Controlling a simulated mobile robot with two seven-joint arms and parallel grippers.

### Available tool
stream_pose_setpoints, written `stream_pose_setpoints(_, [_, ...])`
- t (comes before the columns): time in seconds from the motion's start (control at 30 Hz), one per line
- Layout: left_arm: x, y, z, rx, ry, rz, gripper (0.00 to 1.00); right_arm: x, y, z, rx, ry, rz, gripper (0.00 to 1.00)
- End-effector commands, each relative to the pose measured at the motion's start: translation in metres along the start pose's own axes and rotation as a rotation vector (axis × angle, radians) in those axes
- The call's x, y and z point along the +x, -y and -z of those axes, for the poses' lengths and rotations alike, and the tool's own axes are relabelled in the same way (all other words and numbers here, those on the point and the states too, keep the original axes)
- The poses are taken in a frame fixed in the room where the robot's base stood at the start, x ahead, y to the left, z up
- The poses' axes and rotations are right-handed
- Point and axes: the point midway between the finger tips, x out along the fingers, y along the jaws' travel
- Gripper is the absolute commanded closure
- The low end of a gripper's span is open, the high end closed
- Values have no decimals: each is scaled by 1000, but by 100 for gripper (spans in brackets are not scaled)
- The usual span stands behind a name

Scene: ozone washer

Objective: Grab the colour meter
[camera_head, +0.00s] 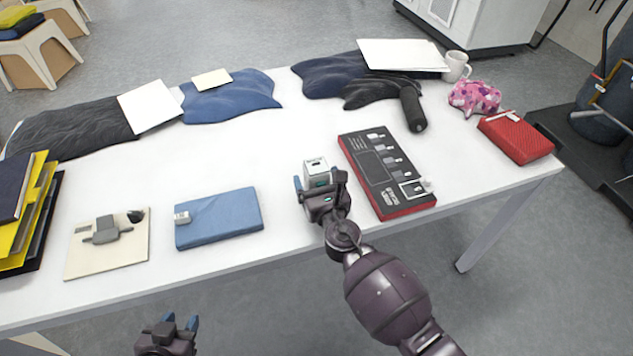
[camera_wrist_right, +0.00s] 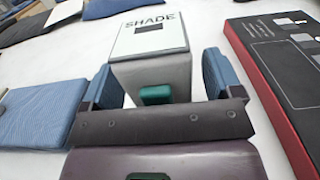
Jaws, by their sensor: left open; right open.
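The colour meter appears to be the small box with a white top marked "SHADE" (camera_wrist_right: 150,36), with a dark window and grey sides. In the head view this white-topped box (camera_head: 316,168) stands on the table left of the black and red board. My right gripper (camera_head: 320,186) is open at the box's near side. In the right wrist view its blue fingertips (camera_wrist_right: 160,82) stand left and right of the box's near end; I cannot tell whether the left one touches it. My left gripper (camera_head: 178,324) is open and empty, in front of the table's near edge.
The black and red board (camera_head: 381,188) with sample cards lies close right of the box. A folded blue cloth (camera_head: 222,216) with a small white item lies to the left, beside a cream board (camera_head: 98,256). A black cylinder (camera_head: 412,108) lies behind.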

Motion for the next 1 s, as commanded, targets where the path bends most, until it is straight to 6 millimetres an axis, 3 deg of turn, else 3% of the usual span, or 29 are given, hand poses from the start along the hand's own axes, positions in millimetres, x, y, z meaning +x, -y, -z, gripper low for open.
stream_pose_setpoints(0.33, [1,0,2,1,-4,-1,57,7,0,0,1,0,0,15])
stream_pose_setpoints(0.73, [1,0,3,1,-5,-1,57,7,0,0,1,0,0,76])
stream_pose_setpoints(1.0, [1,0,4,1,-7,-1,57,7,0,-2,0,2,0,78])
